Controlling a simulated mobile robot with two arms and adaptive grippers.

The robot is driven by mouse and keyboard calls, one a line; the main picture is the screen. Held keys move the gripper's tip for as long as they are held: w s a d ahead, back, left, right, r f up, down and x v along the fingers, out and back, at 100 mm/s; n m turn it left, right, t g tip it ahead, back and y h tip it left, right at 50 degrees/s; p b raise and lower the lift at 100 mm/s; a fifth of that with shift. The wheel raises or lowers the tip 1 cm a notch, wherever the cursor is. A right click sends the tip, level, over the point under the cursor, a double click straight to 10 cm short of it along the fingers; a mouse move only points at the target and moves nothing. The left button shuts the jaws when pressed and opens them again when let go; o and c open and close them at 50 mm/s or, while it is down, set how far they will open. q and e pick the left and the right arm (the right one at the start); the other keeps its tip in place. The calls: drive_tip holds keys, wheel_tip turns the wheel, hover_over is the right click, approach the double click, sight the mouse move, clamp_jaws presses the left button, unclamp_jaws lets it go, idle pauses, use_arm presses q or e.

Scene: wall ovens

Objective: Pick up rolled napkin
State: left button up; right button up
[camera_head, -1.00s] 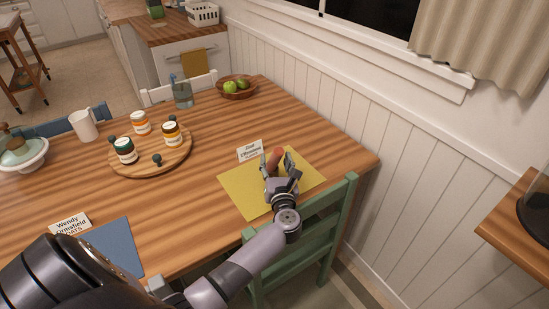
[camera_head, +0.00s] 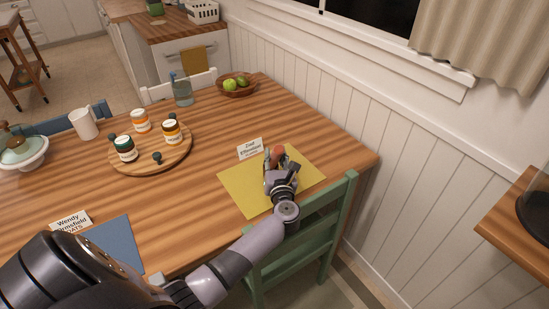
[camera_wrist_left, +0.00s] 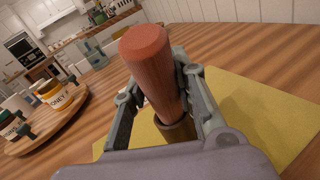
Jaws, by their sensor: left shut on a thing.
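The rolled napkin (camera_head: 279,151) is reddish-brown and shows just past my left gripper (camera_head: 280,160) in the head view. In the left wrist view the napkin (camera_wrist_left: 152,68) is a roll with its round end toward the camera and a brownish-gold band (camera_wrist_left: 178,131) around its lower part. My left gripper (camera_wrist_left: 158,88) is shut on the napkin, one finger on each side. They are over the yellow placemat (camera_head: 308,170); whether the napkin touches the mat is hidden. My right gripper is not in view.
A white name card (camera_head: 250,149) stands at the mat's back-left edge. A round wooden board (camera_head: 178,157) with jars is to the left. A green chair (camera_head: 318,232) stands against the table's near edge. A fruit bowl (camera_head: 238,91) is at the back.

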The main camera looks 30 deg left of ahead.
use_arm(q)
drive_tip(key=shift+c, duration=1.1)
drive_tip(key=shift+r, duration=0.1)
